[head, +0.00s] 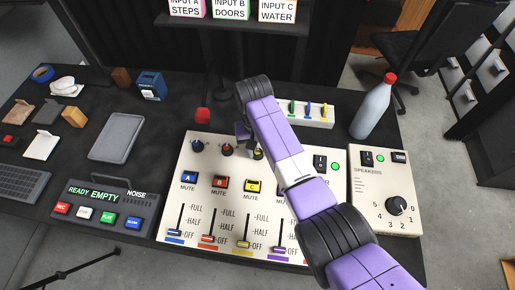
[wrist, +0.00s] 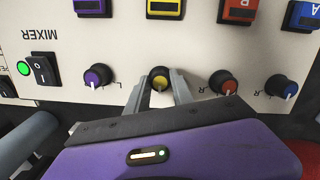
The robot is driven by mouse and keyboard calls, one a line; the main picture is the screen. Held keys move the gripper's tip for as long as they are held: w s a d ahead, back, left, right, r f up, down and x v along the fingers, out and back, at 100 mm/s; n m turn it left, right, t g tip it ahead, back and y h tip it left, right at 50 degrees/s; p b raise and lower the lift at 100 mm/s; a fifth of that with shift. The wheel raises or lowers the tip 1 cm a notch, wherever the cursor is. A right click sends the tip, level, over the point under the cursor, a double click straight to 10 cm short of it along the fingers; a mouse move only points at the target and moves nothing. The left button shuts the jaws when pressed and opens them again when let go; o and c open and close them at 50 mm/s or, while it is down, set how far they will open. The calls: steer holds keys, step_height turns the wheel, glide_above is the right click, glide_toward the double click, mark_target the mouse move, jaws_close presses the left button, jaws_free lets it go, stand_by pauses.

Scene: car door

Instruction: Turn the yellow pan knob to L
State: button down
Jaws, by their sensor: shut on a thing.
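The yellow pan knob (wrist: 160,77) is between the two fingers of my gripper (wrist: 162,82) in the wrist view, and the fingers are shut on its sides. A white pointer mark shows on the knob, running toward my gripper. In the head view the knob (head: 258,154) is partly hidden by my purple arm, in the top row of the mixer panel (head: 205,225). My gripper (head: 246,140) comes over the panel's far edge there. The L and R letters by the yellow knob are hidden or too small to read.
Beside the yellow knob in the wrist view are a red knob (wrist: 222,81), a blue knob (wrist: 279,87) and a purple knob (wrist: 97,76). A red-tipped microphone (head: 202,114) stands behind the panel. A bottle (head: 373,108) and a speaker box (head: 385,205) stand to the right.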

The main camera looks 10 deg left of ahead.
steer(key=shift+n, duration=0.3)
steer(key=n+p, duration=0.1)
steer(key=n, duration=0.4)
steer(key=shift+r+n+h+p, duration=0.1)
steer(key=shift+n+h+p, duration=0.2)
steer(key=shift+n, duration=0.1)
steer(key=n+t+p, duration=0.1)
steer(key=n, duration=0.4)
steer(key=shift+a, duration=0.1)
steer(key=shift+h, duration=0.3)
steer(key=c, duration=1.1)
jaws_free()
steer(key=shift+s+a+r, duration=0.15)
steer(key=shift+r, duration=1.1)
steer(key=shift+s+a+r, duration=0.1)
steer(key=shift+a+r, duration=0.1)
steer(key=shift+r, duration=1.1)
steer(key=shift+s+a+r, duration=0.15)
steer(key=shift+r, duration=1.1)
